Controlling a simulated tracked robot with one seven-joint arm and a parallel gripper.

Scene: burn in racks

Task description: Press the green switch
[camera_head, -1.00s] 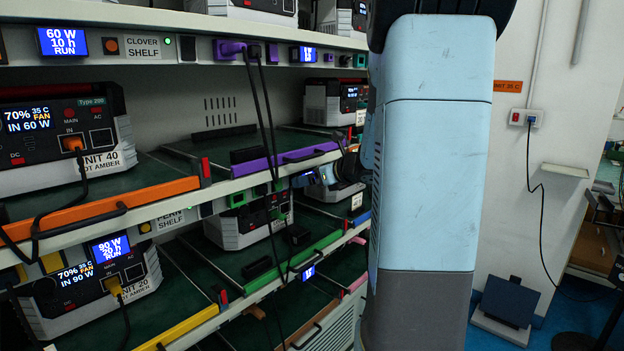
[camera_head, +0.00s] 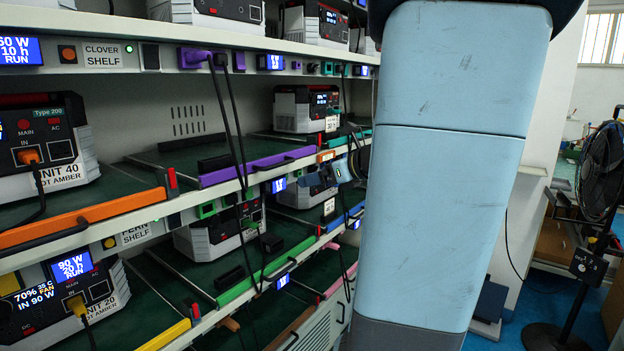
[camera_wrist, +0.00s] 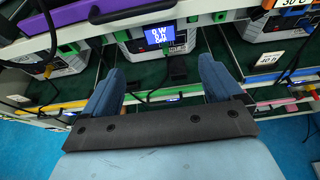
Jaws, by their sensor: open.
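Several green parts show on the rack's lower shelf edge. A green block (camera_head: 206,210) sits on that edge in the head view. In the wrist view, green blocks (camera_wrist: 192,18) and (camera_wrist: 68,48) flank a lit display (camera_wrist: 155,38). I cannot tell for sure which is the green switch. My gripper (camera_wrist: 161,66) is open and empty, its blue fingers spread below the display and apart from the rack face. In the head view, my gripper (camera_head: 322,180) is in front of the shelf edge, partly hidden by my arm.
The rack (camera_head: 130,215) holds several power units with cables. A green drawer handle bar (camera_head: 265,270) and a purple bar (camera_head: 255,166) jut out near my gripper. A black fan (camera_head: 598,180) stands at the right.

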